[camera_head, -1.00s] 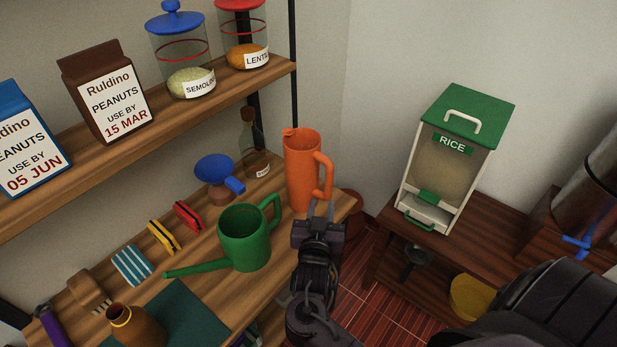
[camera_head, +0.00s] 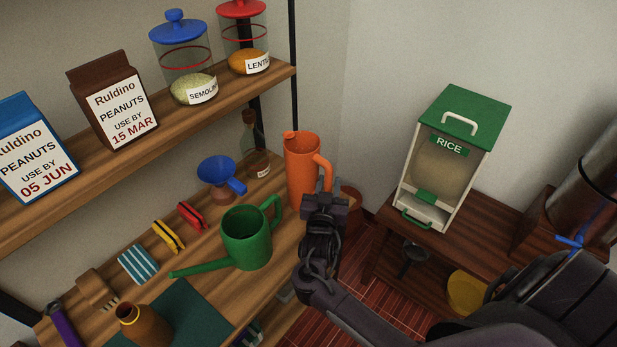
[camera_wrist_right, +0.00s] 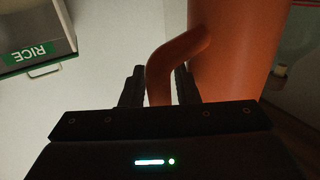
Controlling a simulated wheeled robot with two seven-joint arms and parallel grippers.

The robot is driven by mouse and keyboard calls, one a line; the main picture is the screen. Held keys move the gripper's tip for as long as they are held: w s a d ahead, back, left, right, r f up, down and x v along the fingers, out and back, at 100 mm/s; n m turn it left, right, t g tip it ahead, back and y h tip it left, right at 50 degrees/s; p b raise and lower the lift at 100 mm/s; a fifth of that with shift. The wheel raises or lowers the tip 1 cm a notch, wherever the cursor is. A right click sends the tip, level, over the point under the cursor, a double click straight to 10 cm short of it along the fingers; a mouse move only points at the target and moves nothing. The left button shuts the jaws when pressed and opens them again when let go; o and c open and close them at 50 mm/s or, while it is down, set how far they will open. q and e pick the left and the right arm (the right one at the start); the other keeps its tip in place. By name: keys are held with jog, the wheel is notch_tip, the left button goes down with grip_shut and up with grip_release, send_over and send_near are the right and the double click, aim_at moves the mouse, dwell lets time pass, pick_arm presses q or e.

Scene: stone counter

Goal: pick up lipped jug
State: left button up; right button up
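The lipped jug (camera_head: 301,164) is tall and orange. It stands upright at the far right end of the wooden shelf, its loop handle (camera_head: 324,170) to the right. My right gripper (camera_head: 327,194) is at the handle's lower part. The jug's body (camera_wrist_right: 238,45) is to the right there. I cannot tell whether the fingers press on the handle. My left gripper is not in view.
A green watering can (camera_head: 246,238) stands close left of my right arm. A blue funnel (camera_head: 218,170) and a glass bottle (camera_head: 254,150) are left of the jug. A rice dispenser (camera_head: 440,165) stands on a separate dark table to the right. An upper shelf (camera_head: 240,85) overhangs at left.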

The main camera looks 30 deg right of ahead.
grip_shut()
jog(key=shift+r, duration=0.3)
